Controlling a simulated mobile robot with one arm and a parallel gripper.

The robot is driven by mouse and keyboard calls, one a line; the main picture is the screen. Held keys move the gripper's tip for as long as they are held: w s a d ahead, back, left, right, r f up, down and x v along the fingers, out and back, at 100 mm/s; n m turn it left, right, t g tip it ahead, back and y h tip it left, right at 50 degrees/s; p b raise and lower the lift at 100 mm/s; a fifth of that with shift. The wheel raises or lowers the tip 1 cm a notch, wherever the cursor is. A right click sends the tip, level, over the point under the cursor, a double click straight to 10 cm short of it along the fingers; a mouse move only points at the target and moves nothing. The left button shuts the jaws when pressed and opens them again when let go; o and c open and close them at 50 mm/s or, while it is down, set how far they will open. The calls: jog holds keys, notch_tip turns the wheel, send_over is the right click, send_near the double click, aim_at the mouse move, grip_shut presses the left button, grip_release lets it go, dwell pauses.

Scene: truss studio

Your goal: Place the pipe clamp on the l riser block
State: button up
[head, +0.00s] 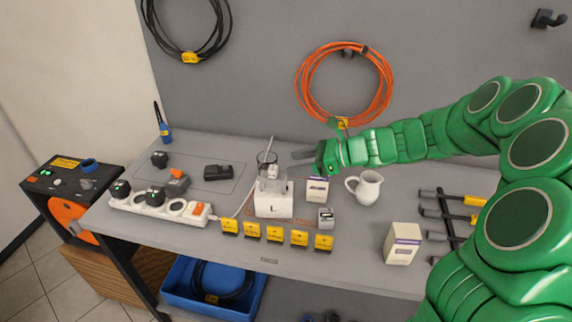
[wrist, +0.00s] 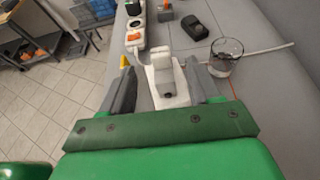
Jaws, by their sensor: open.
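The riser block (head: 275,206), white and marked "L", stands on the grey bench near the middle. A pale grey-white piece, which looks like the pipe clamp (head: 271,184), sits on top of it; its lower outline blends with the block. In the wrist view this pale piece (wrist: 162,68) stands upright between the fingers, above the white block (wrist: 168,100). My gripper (head: 301,154) is open and reaches in from the right, at the upper right of the block. In the wrist view its grey fingers (wrist: 163,84) are apart, one on each side of the piece. Contact cannot be told.
A clear glass (head: 266,159) stands close behind the block, with a thin white rod beside it. A small box (head: 317,190), a grey cube (head: 326,219) and a white jug (head: 369,187) stand to the right. Several yellow tags (head: 276,233) line the front. A power strip (head: 160,208) lies left.

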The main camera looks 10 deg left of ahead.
jog(key=shift+v, duration=1.15)
